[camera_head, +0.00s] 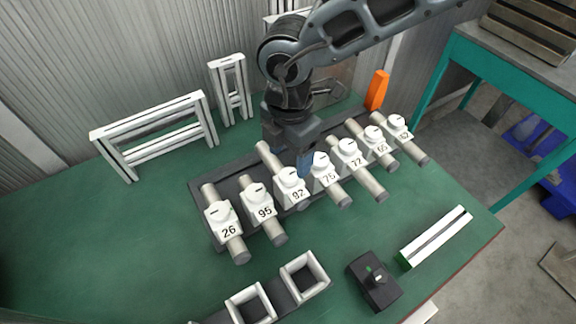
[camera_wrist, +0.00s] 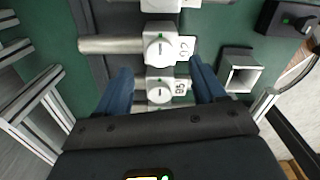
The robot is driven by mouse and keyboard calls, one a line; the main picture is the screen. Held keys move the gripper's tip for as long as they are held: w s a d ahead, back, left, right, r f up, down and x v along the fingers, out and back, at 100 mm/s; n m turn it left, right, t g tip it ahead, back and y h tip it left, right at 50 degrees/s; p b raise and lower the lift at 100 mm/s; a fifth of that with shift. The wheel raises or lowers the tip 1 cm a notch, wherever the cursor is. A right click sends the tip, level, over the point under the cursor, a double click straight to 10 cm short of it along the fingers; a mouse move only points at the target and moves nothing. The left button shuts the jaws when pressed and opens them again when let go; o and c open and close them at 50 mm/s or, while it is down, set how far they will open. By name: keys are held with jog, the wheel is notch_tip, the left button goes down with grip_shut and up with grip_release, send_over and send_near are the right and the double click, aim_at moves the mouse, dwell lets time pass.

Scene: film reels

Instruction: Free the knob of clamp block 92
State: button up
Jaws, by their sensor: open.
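Clamp block 92 (camera_head: 292,191) is a white block with a round white knob (camera_head: 291,175) that has a dark slot line. It sits in a row of numbered blocks, each around a grey rod. In the wrist view block 92 (camera_wrist: 182,47) and its knob (camera_wrist: 158,49) lie just ahead of the fingertips, its slot near upright. My gripper (camera_head: 291,155) is above the row near block 92, its blue fingers apart and empty. In the wrist view the gripper (camera_wrist: 160,74) has its fingers either side of the row, nearest blocks 92 and 95. Contact cannot be told.
Block 95 (camera_head: 263,210) is left of block 92, and block 75 (camera_head: 327,178) is right of it, close by. An orange upright piece (camera_head: 377,90) stands behind the row. Open sockets (camera_head: 304,277) and a black box (camera_head: 374,282) lie in front.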

aim_at(289, 174)
jog(key=shift+f, duration=2.65)
jog(key=shift+c, duration=0.4)
jog(key=c, duration=1)
